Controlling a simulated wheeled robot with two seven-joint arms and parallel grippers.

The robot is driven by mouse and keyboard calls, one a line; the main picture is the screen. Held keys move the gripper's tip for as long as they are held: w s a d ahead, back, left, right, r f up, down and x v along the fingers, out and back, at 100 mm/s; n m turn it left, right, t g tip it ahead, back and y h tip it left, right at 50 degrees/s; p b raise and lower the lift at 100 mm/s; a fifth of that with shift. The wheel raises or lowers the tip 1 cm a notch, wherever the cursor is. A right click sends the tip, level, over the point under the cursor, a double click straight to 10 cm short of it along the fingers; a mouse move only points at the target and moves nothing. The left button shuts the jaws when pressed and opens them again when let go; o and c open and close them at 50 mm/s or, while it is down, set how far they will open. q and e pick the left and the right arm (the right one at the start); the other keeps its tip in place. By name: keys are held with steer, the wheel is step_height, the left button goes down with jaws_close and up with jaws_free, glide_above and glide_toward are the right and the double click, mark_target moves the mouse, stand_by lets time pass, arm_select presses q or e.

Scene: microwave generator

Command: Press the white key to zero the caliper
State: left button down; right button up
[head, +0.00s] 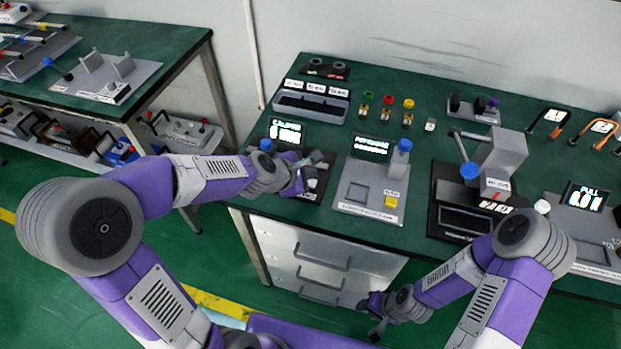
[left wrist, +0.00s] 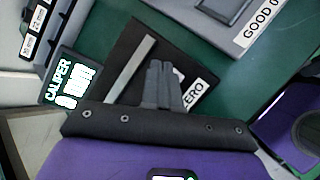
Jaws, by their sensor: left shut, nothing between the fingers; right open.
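The caliper station stands at the left front of the green table. Its lit display (head: 287,132) also shows in the left wrist view (left wrist: 68,95), with digits I cannot read surely. A grey caliper bar (left wrist: 130,70) lies on its dark base, beside a white ZERO label (left wrist: 194,95). My left gripper (head: 312,172) is over this station; its shut, empty fingers show in the wrist view (left wrist: 160,68), beside the label. My right gripper (head: 374,322) is open, low before the drawers.
A station with a blue-topped post and yellow key (head: 391,201) stands right of the caliper. A slotted grey tray (head: 312,104) is behind it. Further right are a grey press-like device (head: 500,160) and a PULL display (head: 584,196). Drawers (head: 325,250) are below the table.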

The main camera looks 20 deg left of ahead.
arm_select(q)
steer(key=shift+r, duration=0.1)
step_height(320, 180, up, 5)
steer(key=p, duration=0.5)
stand_by(0.3)
steer(key=shift+f, duration=0.2)
stand_by(0.5)
